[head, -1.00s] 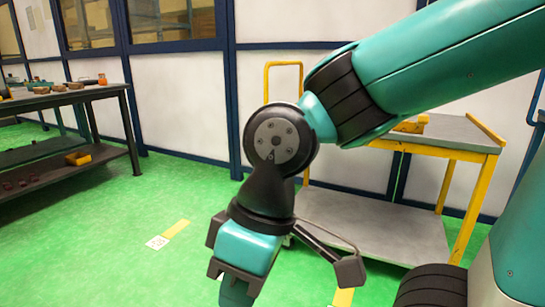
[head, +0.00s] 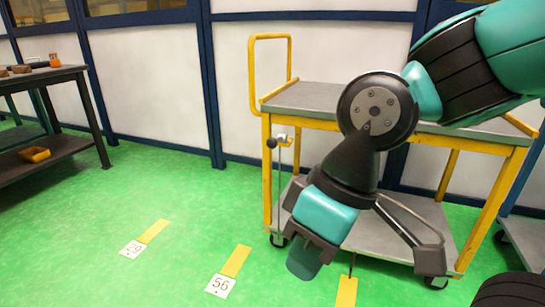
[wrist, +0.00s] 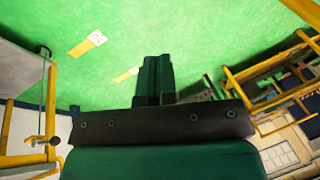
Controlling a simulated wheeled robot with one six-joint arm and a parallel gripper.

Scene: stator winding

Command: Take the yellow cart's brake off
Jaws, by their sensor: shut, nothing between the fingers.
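The yellow cart (head: 290,97) stands right of centre in the head view, with a grey top, a grey lower shelf and a yellow push handle at its left end. On its near left leg is a small lever with a black knob (head: 271,143) and a thin rod running down toward the wheel. My gripper (head: 304,262) hangs pointing down in front of the cart, apart from the lever and to its lower right. In the wrist view its fingers (wrist: 154,75) are together and empty. A yellow frame with a thin rod and dark knob (wrist: 53,140) shows at left there.
Floor labels with yellow strips (head: 219,285) lie on the green floor left of the cart. A dark workbench (head: 55,75) with a yellow bin (head: 35,154) stands at far left. Another grey shelf edge (head: 525,240) is at right. The floor between bench and cart is clear.

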